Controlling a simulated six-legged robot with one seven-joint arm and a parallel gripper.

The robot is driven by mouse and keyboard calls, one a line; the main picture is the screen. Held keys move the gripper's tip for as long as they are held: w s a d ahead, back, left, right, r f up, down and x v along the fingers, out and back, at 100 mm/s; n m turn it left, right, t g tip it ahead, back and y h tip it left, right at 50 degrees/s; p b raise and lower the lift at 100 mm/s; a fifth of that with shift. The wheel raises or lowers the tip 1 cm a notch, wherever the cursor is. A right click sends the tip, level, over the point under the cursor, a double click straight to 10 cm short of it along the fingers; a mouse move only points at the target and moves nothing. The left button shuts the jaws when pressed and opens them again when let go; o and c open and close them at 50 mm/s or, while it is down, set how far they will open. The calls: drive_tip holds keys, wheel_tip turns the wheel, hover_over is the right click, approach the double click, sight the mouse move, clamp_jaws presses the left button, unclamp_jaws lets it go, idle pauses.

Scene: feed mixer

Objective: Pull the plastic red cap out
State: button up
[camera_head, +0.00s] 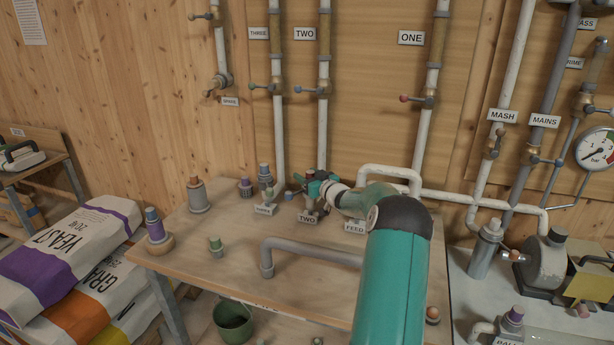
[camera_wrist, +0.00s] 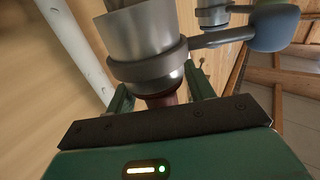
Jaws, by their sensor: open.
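A dull red-brown cap (camera_wrist: 161,99) shows in the wrist view, at the end of a grey metal fitting (camera_wrist: 140,35) with a collar. My gripper (camera_wrist: 158,93) is open, with one green finger on each side of the cap. I cannot tell whether either finger touches it. The cap's near end is partly hidden by my gripper's dark bar. In the head view my gripper (camera_head: 318,190) is over the back of the workbench, by the valve fitting behind the sign TWO (camera_head: 307,218). The cap is hard to make out there.
Several capped fittings, including a grey one (camera_head: 198,196), stand left of my gripper. A blue-grey lever handle (camera_wrist: 275,27) is close at upper right in the wrist view.

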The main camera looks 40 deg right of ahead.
drive_tip(key=shift+w, duration=0.2)
clamp_jaws()
drive_tip(key=shift+r, duration=0.1)
drive_tip(key=shift+r, duration=0.1)
drive_tip(key=shift+r, duration=0.85)
drive_tip(key=shift+r, duration=2.5)
